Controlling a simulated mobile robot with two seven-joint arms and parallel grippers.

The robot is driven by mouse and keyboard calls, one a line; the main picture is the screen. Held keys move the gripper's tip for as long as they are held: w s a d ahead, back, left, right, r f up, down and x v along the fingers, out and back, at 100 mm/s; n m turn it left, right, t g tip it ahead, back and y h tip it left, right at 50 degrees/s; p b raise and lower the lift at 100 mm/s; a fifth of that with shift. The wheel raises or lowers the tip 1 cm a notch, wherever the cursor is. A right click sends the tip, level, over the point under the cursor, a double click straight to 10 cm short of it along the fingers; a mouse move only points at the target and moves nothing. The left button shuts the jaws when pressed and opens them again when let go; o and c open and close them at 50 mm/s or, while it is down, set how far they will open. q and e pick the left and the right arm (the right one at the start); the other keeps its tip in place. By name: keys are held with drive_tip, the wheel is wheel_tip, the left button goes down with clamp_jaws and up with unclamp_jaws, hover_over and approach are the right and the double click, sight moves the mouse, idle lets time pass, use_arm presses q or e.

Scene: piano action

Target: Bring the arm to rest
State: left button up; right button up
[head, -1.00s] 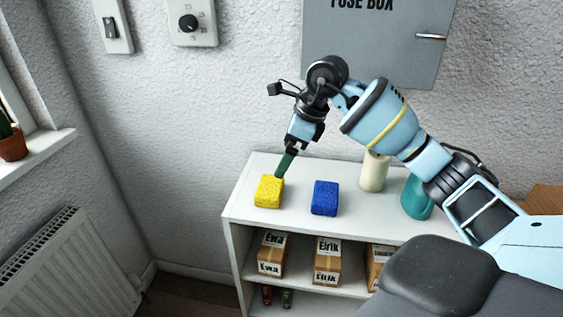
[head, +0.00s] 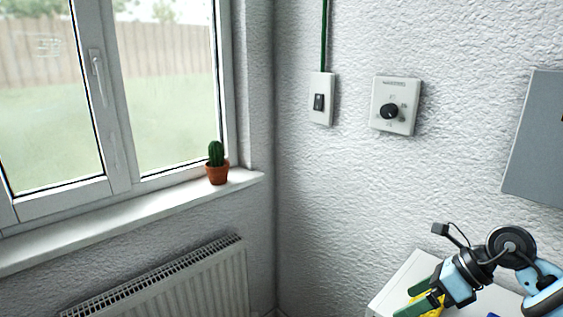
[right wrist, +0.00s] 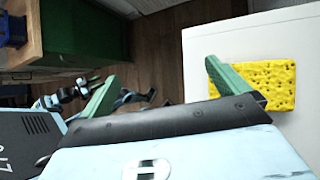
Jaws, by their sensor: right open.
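My right arm comes in at the lower right of the head view. Its right gripper (head: 410,300) has green fingers and points down and left over the white shelf top (head: 397,283). In the right wrist view the two green fingers stand wide apart with nothing between them. A yellow sponge (right wrist: 268,84) lies on the white top just beyond the right-hand finger; I cannot tell whether they touch. In the head view the sponge (head: 434,308) is partly hidden behind the fingers.
A potted cactus (head: 216,165) stands on the windowsill above a radiator (head: 170,285). A light switch (head: 320,99), a dial plate (head: 396,106) and a grey fuse box (head: 537,140) are on the wall. A sliver of something blue shows at the bottom right edge.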

drive_tip(key=s+a+f+m+t+y+p, duration=0.1)
drive_tip(key=s+a+f+m+t+y, duration=0.1)
drive_tip(key=s+a+m+t+y, duration=0.4)
drive_tip(key=s+a+f+m+t+y+p, duration=0.1)
drive_tip(key=s+a+f+m+y, duration=0.1)
drive_tip(key=a+m+y, duration=0.4)
use_arm(q)
drive_tip(key=w+r+t+p, duration=0.1)
drive_tip(key=w+r+p, duration=0.1)
drive_tip(key=w+r, duration=0.2)
drive_tip(key=shift+a+r, duration=0.3)
drive_tip(key=shift+r, duration=0.55)
use_arm(e)
drive_tip(key=s+d+f+m+h, duration=0.2)
drive_tip(key=s+f+m+h, duration=0.7)
drive_tip(key=s+f+m, duration=0.3)
drive_tip(key=s+d+f+m+h, duration=0.2)
drive_tip(key=s+f+m+h, duration=0.6)
drive_tip(key=s+f+m, duration=0.5)
drive_tip(key=m, duration=0.5)
drive_tip(key=shift+s+d+g+h, duration=0.15)
drive_tip(key=shift+d+g+h, duration=0.25)
